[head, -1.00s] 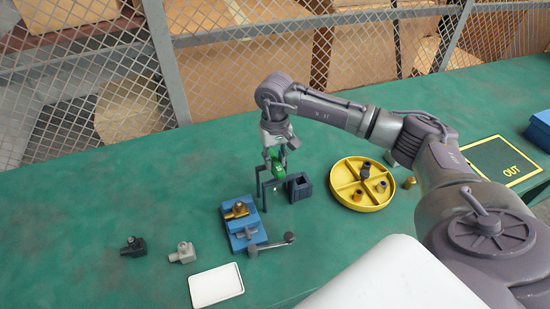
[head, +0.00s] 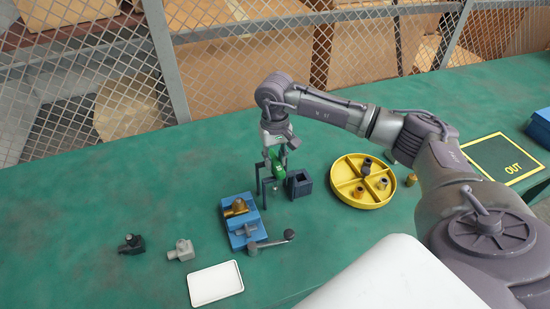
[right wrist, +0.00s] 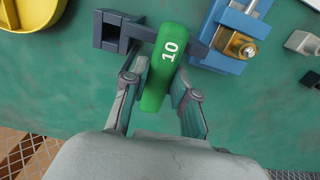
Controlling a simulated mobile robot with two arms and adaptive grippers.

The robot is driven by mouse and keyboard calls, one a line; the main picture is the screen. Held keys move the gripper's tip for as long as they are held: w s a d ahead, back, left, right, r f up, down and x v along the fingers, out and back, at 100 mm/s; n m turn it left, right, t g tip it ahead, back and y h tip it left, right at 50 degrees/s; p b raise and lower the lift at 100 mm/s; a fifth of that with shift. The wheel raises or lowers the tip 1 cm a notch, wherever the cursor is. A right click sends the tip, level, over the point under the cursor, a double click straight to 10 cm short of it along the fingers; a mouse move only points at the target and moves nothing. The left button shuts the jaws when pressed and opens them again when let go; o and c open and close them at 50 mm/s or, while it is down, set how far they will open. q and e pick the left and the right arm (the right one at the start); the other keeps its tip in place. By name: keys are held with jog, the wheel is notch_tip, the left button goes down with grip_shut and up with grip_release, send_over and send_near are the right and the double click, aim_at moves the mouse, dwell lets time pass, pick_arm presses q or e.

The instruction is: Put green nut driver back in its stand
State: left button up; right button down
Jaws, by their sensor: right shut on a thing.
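The green nut driver (head: 278,165) is upright in my right gripper (head: 279,151), which is shut on its handle. In the right wrist view the green handle (right wrist: 163,75), marked 10, sits between the two fingers (right wrist: 158,97). The dark grey stand (head: 300,185) has a square-holed box on the right and a thin upright frame on the left. The driver is beside the box, at the frame. In the right wrist view the stand's box (right wrist: 110,30) is left of the handle, and a dark bar passes behind it. I cannot tell whether they touch. My left gripper is not in view.
A blue fixture (head: 236,225) with a brass part and a crank handle stands in front of the stand. A divided yellow tray (head: 378,203) with small parts is to the right. Two small fittings (head: 181,251) and a white tray (head: 215,284) lie front left. A mesh fence runs behind.

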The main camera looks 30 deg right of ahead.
aim_at(275, 161)
dwell(0.3)
jog(key=c, duration=0.8)
grip_release()
jog(key=shift+c, duration=0.2)
jog(key=shift+o, duration=0.4)
jog(key=shift+o, duration=1.4)
jog(key=shift+r, duration=0.25)
jog(key=shift+r+p, duration=0.8)
jog(key=shift+r, duration=0.7)
